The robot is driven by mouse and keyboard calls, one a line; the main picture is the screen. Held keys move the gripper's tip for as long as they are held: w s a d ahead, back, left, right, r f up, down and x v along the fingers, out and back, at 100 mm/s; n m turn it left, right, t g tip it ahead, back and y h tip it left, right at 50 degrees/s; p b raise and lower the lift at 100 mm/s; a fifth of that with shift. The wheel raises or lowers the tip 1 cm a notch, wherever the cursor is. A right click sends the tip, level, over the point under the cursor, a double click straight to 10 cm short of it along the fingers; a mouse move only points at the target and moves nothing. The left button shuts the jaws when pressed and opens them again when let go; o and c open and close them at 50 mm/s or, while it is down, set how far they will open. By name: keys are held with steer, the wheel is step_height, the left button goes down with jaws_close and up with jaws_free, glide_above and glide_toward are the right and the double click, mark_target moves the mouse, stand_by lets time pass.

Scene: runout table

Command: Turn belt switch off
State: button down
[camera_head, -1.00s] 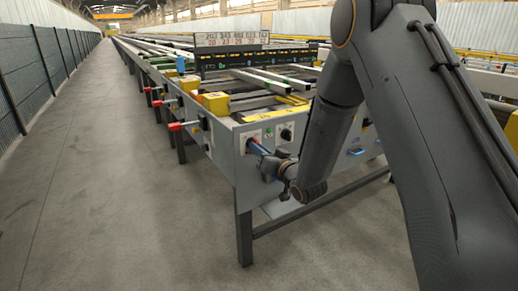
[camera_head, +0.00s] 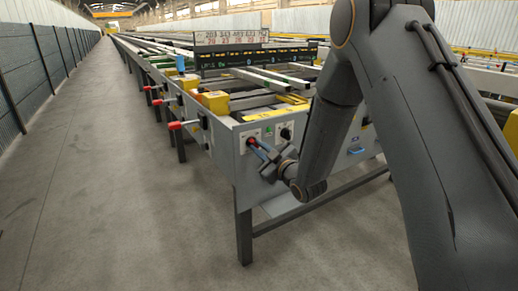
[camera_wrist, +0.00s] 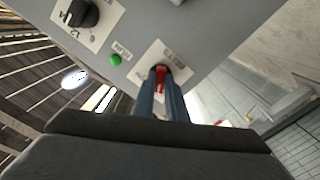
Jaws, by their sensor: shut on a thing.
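A red switch handle (camera_wrist: 160,76) sits on a white label plate on the grey panel of the table's near end. In the wrist view the blue fingers of my gripper (camera_wrist: 161,90) are closed around it, one on each side. In the head view the fingers of my gripper (camera_head: 256,146) reach the panel at this switch. The gripper partly hides the switch, and I cannot read its label.
A black rotary knob (camera_wrist: 84,12) and a green button (camera_wrist: 115,60) are on the same panel. Red-tipped handles (camera_head: 176,126) stick out along the table's left side. The grey floor (camera_head: 110,200) at left is clear.

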steer(key=shift+d+n, duration=0.1)
steer(key=shift+n, duration=1)
steer(key=c, duration=1.8)
jaws_free()
steer(key=shift+w+d, duration=0.1)
steer(key=v, duration=0.7)
steer(key=shift+s+p, duration=0.35)
steer(key=shift+p, duration=0.05)
steer(key=shift+d, duration=0.1)
